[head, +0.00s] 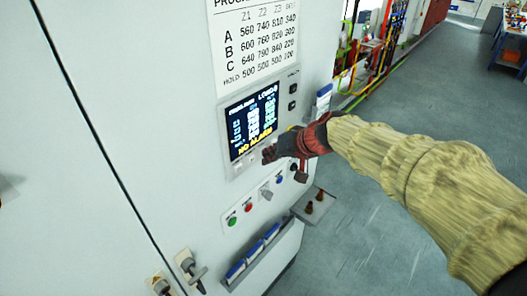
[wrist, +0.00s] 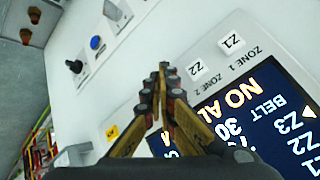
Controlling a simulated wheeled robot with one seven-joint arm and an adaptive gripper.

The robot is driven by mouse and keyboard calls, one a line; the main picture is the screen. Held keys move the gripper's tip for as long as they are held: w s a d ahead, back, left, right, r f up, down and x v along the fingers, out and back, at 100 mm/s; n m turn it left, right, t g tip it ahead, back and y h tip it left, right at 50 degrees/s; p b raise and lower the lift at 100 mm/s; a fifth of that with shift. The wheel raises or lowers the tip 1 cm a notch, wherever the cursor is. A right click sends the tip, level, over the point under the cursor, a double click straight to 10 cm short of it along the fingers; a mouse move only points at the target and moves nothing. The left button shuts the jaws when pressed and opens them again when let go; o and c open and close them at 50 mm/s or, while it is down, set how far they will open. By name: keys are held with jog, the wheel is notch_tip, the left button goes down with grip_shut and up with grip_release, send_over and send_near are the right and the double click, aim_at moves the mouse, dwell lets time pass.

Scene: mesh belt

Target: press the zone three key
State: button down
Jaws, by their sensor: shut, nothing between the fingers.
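The control panel has a lit screen (head: 252,122) showing yellow "NO AL…" text, and it also shows in the wrist view (wrist: 262,112). In the wrist view a white Z1 key (wrist: 231,41) and a white Z2 key (wrist: 196,71) sit in a row beside the screen, with ZONE 1 and ZONE 2 labels. The zone three key is not visible; my fingers cover the panel further along that row. My gripper (wrist: 163,72) is shut and empty, its tips just past the Z2 key. In the head view my gripper (head: 268,154) is at the screen's lower right; contact cannot be told.
Below the panel are a green button (head: 232,221), a red button (head: 248,207), a grey selector and a blue button (head: 279,179). A small shelf (head: 314,206) juts out at the cabinet's right edge. A printed chart (head: 254,45) hangs above. Open floor lies right.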

jog(key=shift+d, duration=0.1)
jog(key=shift+s+d+b, duration=0.5)
jog(key=shift+b, duration=0.15)
jog(key=shift+d, duration=0.1)
jog(key=shift+s+d+b, duration=0.8)
jog(key=shift+d, duration=0.15)
jog(key=shift+s+d+b, duration=0.75)
jog(key=shift+d, duration=0.2)
